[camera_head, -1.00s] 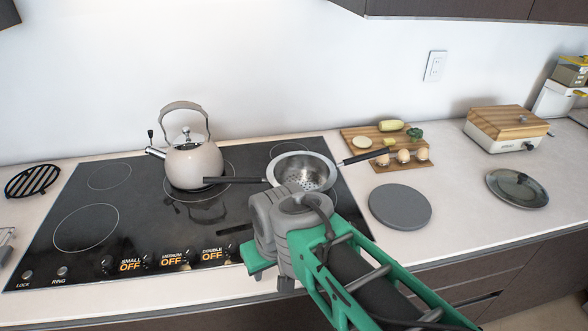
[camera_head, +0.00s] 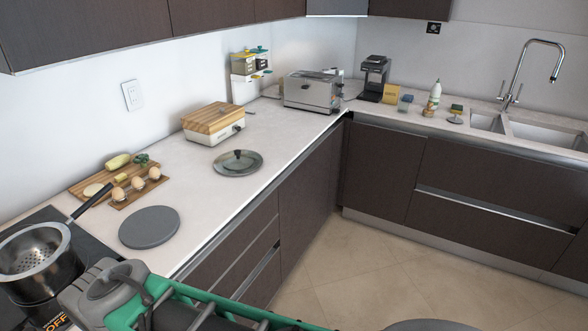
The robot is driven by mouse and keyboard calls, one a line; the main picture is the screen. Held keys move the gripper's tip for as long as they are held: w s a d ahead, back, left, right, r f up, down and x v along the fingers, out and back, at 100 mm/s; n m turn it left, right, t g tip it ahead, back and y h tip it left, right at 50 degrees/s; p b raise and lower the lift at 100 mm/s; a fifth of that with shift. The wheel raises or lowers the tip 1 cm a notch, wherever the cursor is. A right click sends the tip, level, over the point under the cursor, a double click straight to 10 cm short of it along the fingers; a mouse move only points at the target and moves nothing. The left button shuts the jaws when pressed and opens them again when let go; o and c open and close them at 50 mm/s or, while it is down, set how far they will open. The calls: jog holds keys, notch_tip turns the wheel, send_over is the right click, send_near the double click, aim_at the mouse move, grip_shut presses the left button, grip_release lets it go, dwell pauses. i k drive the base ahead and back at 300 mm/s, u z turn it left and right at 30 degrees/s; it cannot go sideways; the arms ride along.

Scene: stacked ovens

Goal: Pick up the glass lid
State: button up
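The glass lid (camera_head: 238,162) lies flat on the pale counter, knob up, near the counter's front edge. It is round, clear and dark-tinted with a dark knob. Nothing covers it. My arm, green and grey, crosses the bottom left of the view. My gripper's fingers do not show, so the gripper is out of view. The arm parts I see are well apart from the lid, nearer to me and to the left.
A round grey disc (camera_head: 149,228) lies left of the lid. A wood-topped white box (camera_head: 213,122) stands behind it. A cutting board (camera_head: 92,192) with food and a pot (camera_head: 42,258) on the stove are further left. A toaster (camera_head: 310,90) stands beyond. Counter around the lid is clear.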

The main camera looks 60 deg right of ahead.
aim_at(236, 163)
jog(key=z, duration=0.25)
jog(key=k, duration=0.6)
jog(key=z, duration=0.7)
jog(key=i, duration=0.95)
jog(key=u, duration=1.05)
jog(key=k, duration=0.35)
jog(key=u, duration=0.05)
jog(key=i, duration=0.35)
jog(key=z, duration=1.7)
